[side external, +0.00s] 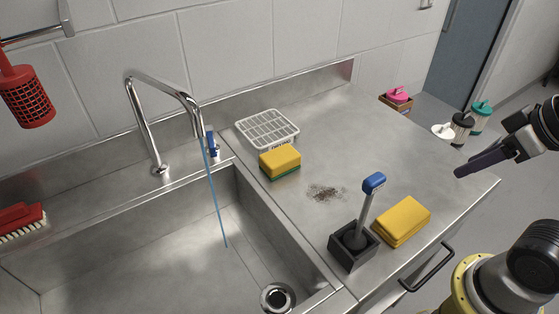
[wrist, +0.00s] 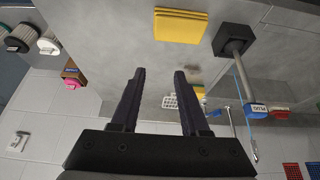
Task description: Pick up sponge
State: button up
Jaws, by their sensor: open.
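The sponge (side external: 280,160), yellow on top with a green underside, lies on the steel counter beside the sink, just in front of a white wire basket. In the wrist view a small yellow patch of the sponge (wrist: 199,92) shows beyond the right finger. My gripper (side external: 461,172) is over the counter's right end, well to the right of the sponge and apart from it. Its two dark fingers (wrist: 160,74) are open with nothing between them.
The white basket (side external: 267,128) is behind the sponge. A dark stain (side external: 325,193) marks the counter. The sink (side external: 180,255) is at left, under a faucet (side external: 150,120).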

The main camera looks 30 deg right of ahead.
jog(key=shift+o, duration=0.2)
jog(key=o, duration=0.8)
jog(key=shift+o, duration=0.2)
